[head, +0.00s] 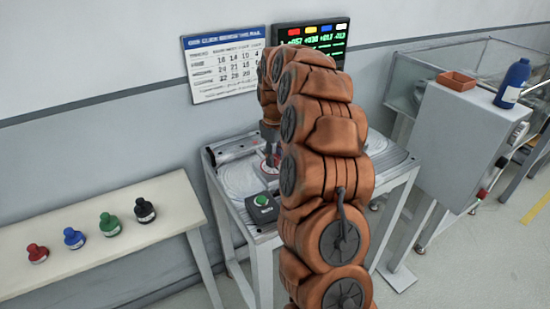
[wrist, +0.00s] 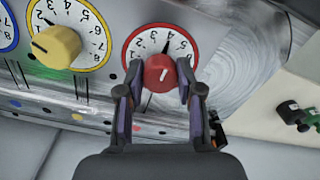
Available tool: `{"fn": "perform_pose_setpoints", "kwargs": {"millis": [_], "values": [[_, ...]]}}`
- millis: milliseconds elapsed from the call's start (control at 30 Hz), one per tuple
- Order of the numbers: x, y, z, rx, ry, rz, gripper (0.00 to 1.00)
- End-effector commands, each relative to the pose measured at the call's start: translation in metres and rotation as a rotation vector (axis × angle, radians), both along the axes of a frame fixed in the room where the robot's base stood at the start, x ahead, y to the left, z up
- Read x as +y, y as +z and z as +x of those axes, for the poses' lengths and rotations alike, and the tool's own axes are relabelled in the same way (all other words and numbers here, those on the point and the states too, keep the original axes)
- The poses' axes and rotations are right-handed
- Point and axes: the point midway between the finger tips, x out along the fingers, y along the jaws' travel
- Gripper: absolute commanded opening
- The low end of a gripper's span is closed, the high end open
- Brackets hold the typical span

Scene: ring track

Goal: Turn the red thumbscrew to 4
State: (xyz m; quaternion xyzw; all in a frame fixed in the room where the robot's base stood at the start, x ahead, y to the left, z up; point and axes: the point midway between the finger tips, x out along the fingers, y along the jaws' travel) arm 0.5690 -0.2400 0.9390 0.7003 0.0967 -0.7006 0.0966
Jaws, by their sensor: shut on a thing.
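The red thumbscrew (wrist: 160,80) sits at the centre of a white, red-rimmed dial (wrist: 131,50) in the wrist view. In the head view my arm hides most of the dials, and a red-marked white dial (head: 268,166) shows below my wrist.
A yellow knob (wrist: 57,47) on its dial and a blue-rimmed dial (wrist: 5,28) lie to the left. A box with a green button (head: 262,206) stands at the worktable's front. Several small bottles stand on a left table (head: 170,207). A grey cabinet (head: 455,140) is at right.

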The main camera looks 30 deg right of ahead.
Motion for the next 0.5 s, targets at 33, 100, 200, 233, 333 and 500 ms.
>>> {"fn": "perform_pose_setpoints", "kwargs": {"millis": [33, 100, 200, 233, 333, 500], "values": [[-0.0002, 0.0009, 0.0011, -0.005, 0.006, -0.002, 0.01], [-0.0003, 0.0011, 0.0011, -0.005, 0.012, -0.002, 0.01], [-0.0002, 0.0012, 0.0011, -0.005, 0.015, -0.002, 0.01], [-0.0002, 0.0013, 0.0012, -0.005, 0.016, -0.002, 0.01], [-0.0002, 0.0013, 0.0012, -0.005, 0.016, -0.002, 0.01], [-0.0002, 0.0013, 0.0013, -0.005, 0.015, -0.002, 0.37]]}}
